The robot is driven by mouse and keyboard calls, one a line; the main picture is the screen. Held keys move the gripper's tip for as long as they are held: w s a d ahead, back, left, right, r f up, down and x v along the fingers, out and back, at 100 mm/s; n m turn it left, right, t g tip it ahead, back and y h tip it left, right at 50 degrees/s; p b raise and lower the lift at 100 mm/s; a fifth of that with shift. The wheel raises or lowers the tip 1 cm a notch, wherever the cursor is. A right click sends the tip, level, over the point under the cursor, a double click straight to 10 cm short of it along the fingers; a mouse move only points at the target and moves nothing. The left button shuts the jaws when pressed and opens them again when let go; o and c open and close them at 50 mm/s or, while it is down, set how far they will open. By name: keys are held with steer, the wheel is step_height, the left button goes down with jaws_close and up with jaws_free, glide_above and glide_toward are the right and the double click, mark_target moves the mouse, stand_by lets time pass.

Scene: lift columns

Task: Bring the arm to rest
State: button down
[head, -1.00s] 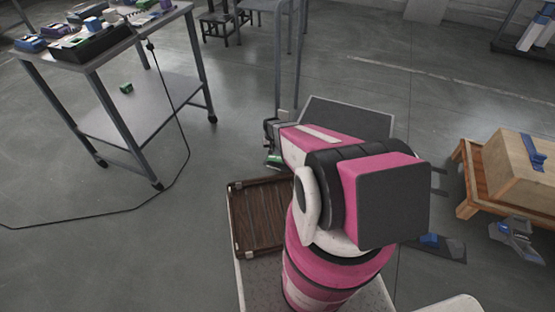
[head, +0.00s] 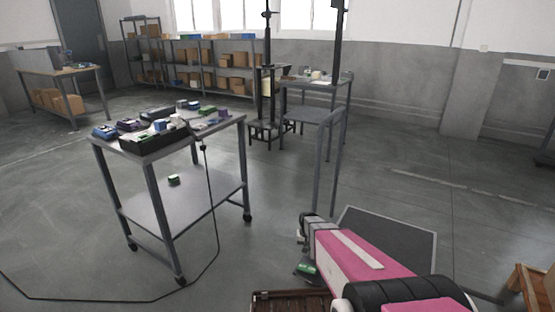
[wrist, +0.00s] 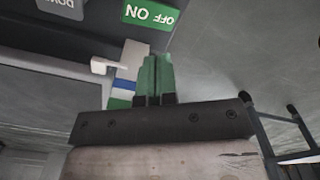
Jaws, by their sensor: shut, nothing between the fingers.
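My arm shows in pink and white at the bottom right of the head view. My gripper (head: 306,269) is at its far end, low over the floor beside the brown slatted tray. In the wrist view my gripper (wrist: 157,78) has its two green fingers together, with nothing visible between them. Behind them is a dark panel with a green ON/OFF label (wrist: 150,13) and a grey label (wrist: 60,8) partly cut off. A white bent piece (wrist: 118,62) and coloured stripes lie near the fingertips. I cannot tell if the fingers touch the panel.
A grey wheeled table (head: 215,140) holds several small devices, and a black cable trails from it to the floor. The brown tray (head: 290,301) is at the bottom edge. Tall column posts (head: 267,70) stand behind a grey table. Open floor lies on the right.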

steer(key=s+r, duration=0.8)
steer(key=r, duration=0.4)
steer(key=s+r, duration=0.9)
steer(key=r, duration=0.4)
steer(key=shift+n, duration=0.3)
